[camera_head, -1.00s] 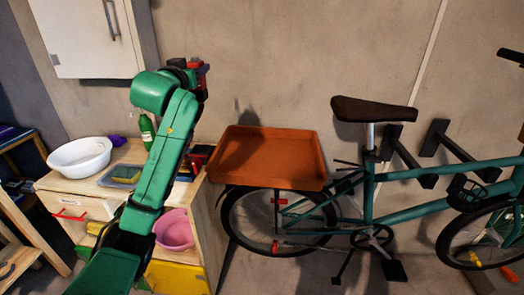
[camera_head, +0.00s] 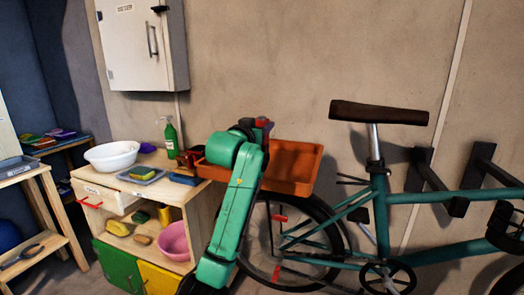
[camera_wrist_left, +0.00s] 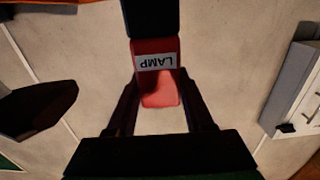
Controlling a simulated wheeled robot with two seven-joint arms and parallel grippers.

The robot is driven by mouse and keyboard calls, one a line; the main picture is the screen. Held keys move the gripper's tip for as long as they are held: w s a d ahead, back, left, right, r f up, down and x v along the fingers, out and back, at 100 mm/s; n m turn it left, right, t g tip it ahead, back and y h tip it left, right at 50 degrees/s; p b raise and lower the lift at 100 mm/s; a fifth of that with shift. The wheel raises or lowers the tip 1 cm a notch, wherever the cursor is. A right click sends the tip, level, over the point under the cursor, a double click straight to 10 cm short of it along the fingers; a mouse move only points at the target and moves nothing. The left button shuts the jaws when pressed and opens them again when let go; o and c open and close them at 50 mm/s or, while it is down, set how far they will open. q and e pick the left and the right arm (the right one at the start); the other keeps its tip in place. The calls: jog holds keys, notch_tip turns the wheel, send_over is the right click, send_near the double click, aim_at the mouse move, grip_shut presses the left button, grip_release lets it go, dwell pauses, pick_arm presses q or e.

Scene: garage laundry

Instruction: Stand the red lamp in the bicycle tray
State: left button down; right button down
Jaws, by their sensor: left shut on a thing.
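The red lamp, with a white label reading LAMP, shows in the left wrist view (camera_wrist_left: 158,92) between my left gripper's fingers (camera_wrist_left: 159,76), and a dark part adjoins it at the top of the picture. In the head view only a small red part of the lamp (camera_head: 262,122) shows above my green arm. My left gripper is shut on the lamp, mostly hidden behind the arm. The orange bicycle tray (camera_head: 300,186) sits over the rear wheel, and my arm crosses in front of its left part. I see nothing in the visible part of the tray. My right gripper is not in view.
The wooden cabinet (camera_head: 205,222) stands left of the bicycle, with a white basin (camera_head: 111,155), a green bottle (camera_head: 171,137) and a blue item (camera_head: 184,179) on top. The bicycle saddle (camera_head: 378,112) rises right of the tray. A white wall cabinet (camera_head: 135,50) hangs at upper left.

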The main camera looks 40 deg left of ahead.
pick_arm(q)
notch_tip(320, 180, down, 5)
jog(key=shift+a+f, duration=0.1)
jog(key=shift+f, duration=0.05)
jog(key=shift+s+f+b, duration=0.1)
jog(key=shift+b, duration=0.2)
jog(key=shift+f, duration=0.15)
jog(key=shift+c, duration=1.4)
grip_release()
